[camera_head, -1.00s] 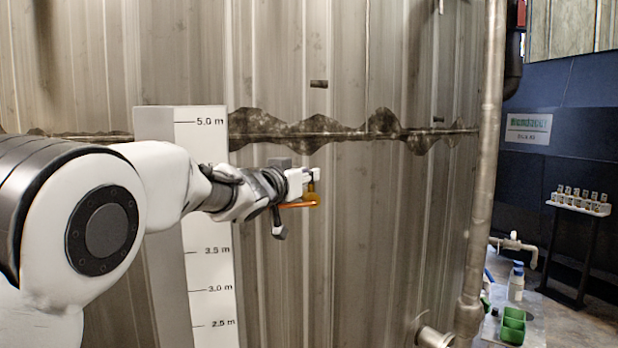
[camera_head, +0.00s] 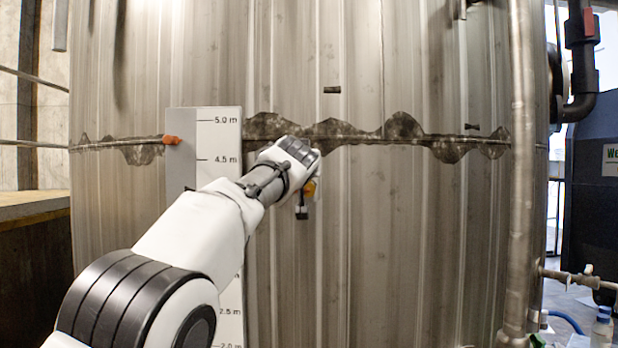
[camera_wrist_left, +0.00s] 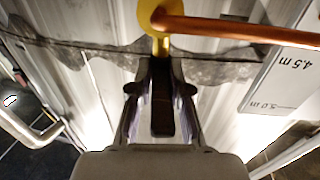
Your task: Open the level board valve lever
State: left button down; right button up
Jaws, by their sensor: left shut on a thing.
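The valve shows in the left wrist view as a yellow fitting (camera_wrist_left: 158,18) with a copper-coloured pipe (camera_wrist_left: 235,30) running right from it. A yellow stem leads down from the fitting to a dark bar, which looks like the lever handle (camera_wrist_left: 161,100). My left gripper (camera_wrist_left: 157,85) is shut on this bar, with one finger on each side. In the head view a bit of yellow (camera_head: 310,188) shows beside my left wrist; the arm hides most of the valve and the jaws. The level board (camera_head: 212,135) is white with metre marks. My right gripper is not in view.
A large corrugated metal tank (camera_head: 400,230) stands behind the board. An orange marker (camera_head: 172,140) sits at the board's left side. A vertical pipe (camera_head: 524,180) runs down the tank's right side. A wooden ledge (camera_head: 35,207) is at the left.

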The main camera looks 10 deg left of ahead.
pick_arm(q)
jog(key=shift+d+n+y, duration=0.2)
jog(key=shift+n+y, duration=0.5)
jog(key=shift+y, duration=0.4)
jog(key=shift+f, duration=0.1)
jog(key=c, duration=1.1)
grip_release()
jog(key=shift+s, duration=0.1)
jog(key=shift+s+d, duration=0.1)
jog(key=shift+s, duration=0.35)
jog(key=s+d, duration=0.2)
jog(key=s, duration=0.8)
jog(key=shift+s, duration=0.35)
jog(key=shift+w, duration=0.1)
